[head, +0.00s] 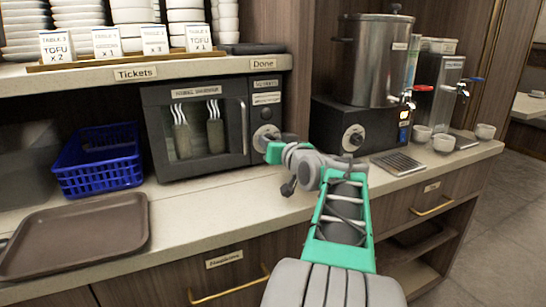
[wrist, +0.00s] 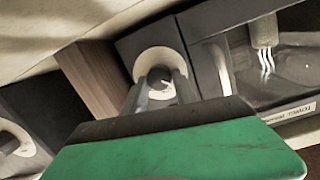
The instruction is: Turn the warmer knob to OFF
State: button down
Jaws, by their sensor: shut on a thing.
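The warmer (head: 200,128) is a dark cabinet with a glass door, under the shelf. Its knob (head: 265,138) is on a pale round dial at the lower right of its front; the dial (wrist: 142,62) also shows in the wrist view. My gripper (head: 286,138), on a green and grey arm, is at the knob from the right. In the wrist view my gripper's fingers (wrist: 160,92) close around the knob (wrist: 158,77). The green part of my gripper hides the lower part of that view. The dial's markings are too small to read.
A black base (head: 330,128) with a similar knob (head: 354,138) stands to the right, under a steel urn (head: 380,60). White cups (head: 443,143) and a drip tray (head: 398,163) are beyond. A blue basket (head: 98,165) and brown tray (head: 75,235) are at left.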

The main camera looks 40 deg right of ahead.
jog(key=shift+f+n+h+b, duration=0.15)
jog(key=shift+n+h+b, duration=0.15)
jog(key=shift+n+b, duration=1.1)
jog(key=c, duration=1)
grip_release()
jog(key=v, duration=0.8)
jog(key=shift+w, duration=0.1)
jog(key=shift+r+p, duration=0.25)
jog(key=shift+p, duration=0.1)
